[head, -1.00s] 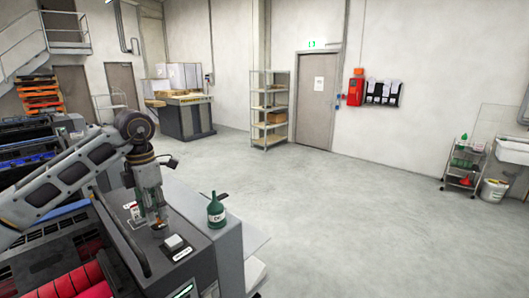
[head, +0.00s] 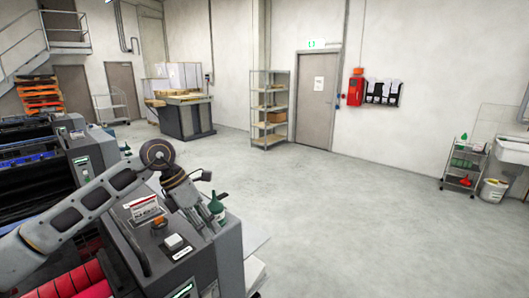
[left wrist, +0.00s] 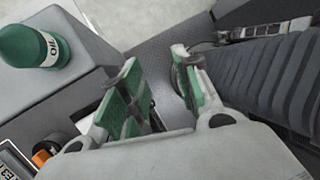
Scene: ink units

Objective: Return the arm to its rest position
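My left arm comes in from the left in the head view and bends down over the grey machine console (head: 190,262). My left gripper (head: 207,226) is over the console's right part, next to the green bottle (head: 217,208), partly overlapping it in this view. In the left wrist view the gripper (left wrist: 160,88) has its green-padded fingers apart with nothing between them. The bottle, marked OIL, shows at the upper left there (left wrist: 33,45), clear of the fingers. My right gripper is not in view.
An orange knob (left wrist: 40,157) and a black-and-white block (head: 174,243) are on the console. A white-and-red labelled holder (head: 143,208) stands behind them. Red rollers (head: 72,282) lie at the lower left. The floor (head: 340,220) to the right is open. A shelf rack (head: 270,110) stands far back.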

